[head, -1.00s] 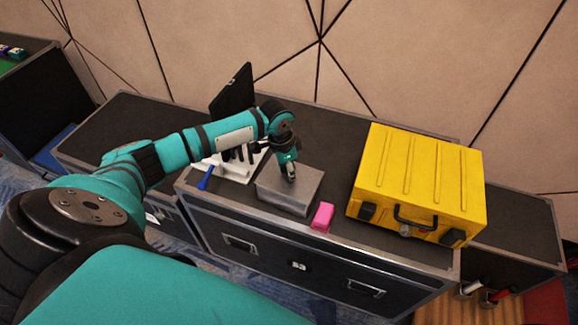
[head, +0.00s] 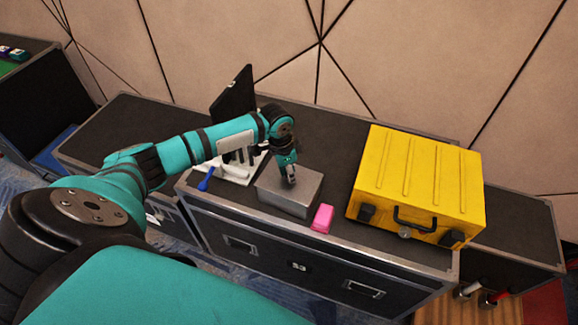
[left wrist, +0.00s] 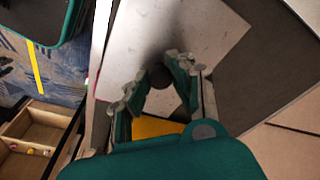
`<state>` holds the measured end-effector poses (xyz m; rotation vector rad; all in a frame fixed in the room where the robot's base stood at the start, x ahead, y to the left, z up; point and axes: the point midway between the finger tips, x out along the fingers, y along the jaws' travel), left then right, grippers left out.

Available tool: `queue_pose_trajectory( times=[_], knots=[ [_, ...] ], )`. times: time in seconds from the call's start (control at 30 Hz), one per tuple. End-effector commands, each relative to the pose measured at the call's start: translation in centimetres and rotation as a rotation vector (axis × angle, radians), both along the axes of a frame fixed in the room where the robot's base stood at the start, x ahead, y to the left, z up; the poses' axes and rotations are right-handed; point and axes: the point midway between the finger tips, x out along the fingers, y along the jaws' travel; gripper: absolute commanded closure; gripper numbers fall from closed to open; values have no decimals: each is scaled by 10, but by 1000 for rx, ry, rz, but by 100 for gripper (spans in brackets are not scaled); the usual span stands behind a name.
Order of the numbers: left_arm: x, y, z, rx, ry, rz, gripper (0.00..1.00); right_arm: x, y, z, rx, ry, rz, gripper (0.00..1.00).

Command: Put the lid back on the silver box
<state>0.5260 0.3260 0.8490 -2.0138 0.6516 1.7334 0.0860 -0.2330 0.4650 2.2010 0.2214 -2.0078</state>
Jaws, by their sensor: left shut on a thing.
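The silver box (head: 288,207) stands on the dark case top, with a flat silver lid (head: 308,180) over its opening. From the head view I cannot tell whether the lid rests fully on the rim or sits just above it. My left gripper (head: 290,180) points down over the lid's middle. In the left wrist view its fingers (left wrist: 158,85) are shut around a dark round knob (left wrist: 158,74) on the pale lid (left wrist: 130,40). The fingers hide part of the lid. My right gripper is in neither view.
A pink block (head: 322,218) lies just right of the box's front. A yellow case (head: 415,185) stands further right. A white holder with a blue-handled tool (head: 206,180) and a dark upright panel (head: 233,95) are left of the box. The dark top is clear at far left.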

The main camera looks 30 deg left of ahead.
Motion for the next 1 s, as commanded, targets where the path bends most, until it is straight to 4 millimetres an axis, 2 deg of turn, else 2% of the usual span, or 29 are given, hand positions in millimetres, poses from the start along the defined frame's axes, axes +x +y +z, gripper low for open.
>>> queue_pose_trajectory(
  times=[1.0],
  knots=[
    [0,-1,0,-2,0,1,100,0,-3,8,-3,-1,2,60]
  ],
)
